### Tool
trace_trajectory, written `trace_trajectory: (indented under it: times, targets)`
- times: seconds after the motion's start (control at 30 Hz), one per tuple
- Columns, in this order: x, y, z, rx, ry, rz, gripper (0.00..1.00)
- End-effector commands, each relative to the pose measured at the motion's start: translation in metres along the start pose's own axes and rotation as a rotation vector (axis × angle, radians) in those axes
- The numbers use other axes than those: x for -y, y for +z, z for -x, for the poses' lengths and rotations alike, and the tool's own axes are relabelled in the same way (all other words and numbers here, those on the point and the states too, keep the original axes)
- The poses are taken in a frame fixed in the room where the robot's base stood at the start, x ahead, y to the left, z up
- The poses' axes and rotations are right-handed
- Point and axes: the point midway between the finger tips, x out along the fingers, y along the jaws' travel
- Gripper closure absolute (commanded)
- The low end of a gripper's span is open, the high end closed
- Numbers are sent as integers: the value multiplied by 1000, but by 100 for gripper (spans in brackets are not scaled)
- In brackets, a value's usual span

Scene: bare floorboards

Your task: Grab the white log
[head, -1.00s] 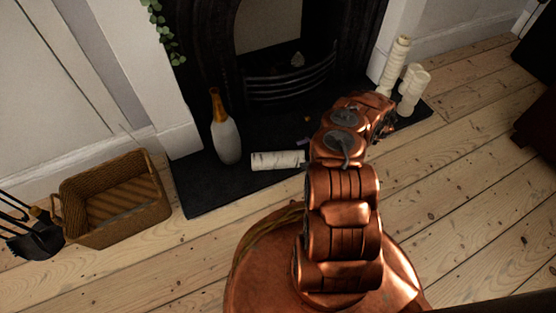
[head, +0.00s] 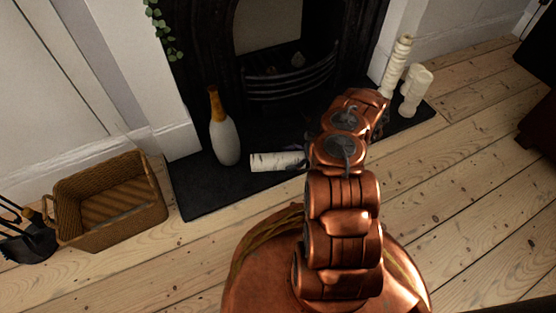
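The white log (head: 275,161) is a short, pale, birch-like piece with dark marks. It lies on its side on the black hearth slab (head: 205,193), right of the white bottle-shaped vase. My copper arm reaches over the hearth and covers the area just right of the log. Small dark parts at the log's right end look like part of my gripper (head: 298,149), but most of it is hidden behind my arm. I cannot tell whether its fingers are open or touch the log.
The white vase with an orange neck (head: 224,137) stands close to the log's left. A wicker basket (head: 108,200) and fire tools (head: 28,238) are at the left. White candles (head: 415,92) stand at the right. The fireplace grate (head: 290,85) is behind.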

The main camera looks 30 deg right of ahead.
Motion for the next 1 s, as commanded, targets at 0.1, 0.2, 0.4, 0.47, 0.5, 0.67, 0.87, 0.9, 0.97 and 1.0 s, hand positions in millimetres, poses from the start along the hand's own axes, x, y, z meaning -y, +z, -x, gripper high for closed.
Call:
trace_trajectory:
  times: [0.1, 0.2, 0.4, 0.47, 0.5, 0.67, 0.87, 0.9, 0.97, 1.0]
  targets:
    - [0, 0, 0, 0, 0, 0, 34]
    - [0, 0, 0, 0, 0, 0, 44]
    - [0, 0, 0, 0, 0, 0, 65]
    - [0, 0, 0, 0, 0, 0, 71]
    - [0, 0, 0, 0, 0, 0, 76]
    - [0, 0, 0, 1, 0, 0, 85]
    - [0, 2, 0, 1, 0, 0, 85]
    - [0, 3, 1, 1, 0, 0, 85]
    - [0, 7, 3, 1, 0, 0, 85]
    - [0, 11, 4, 1, 1, 1, 85]
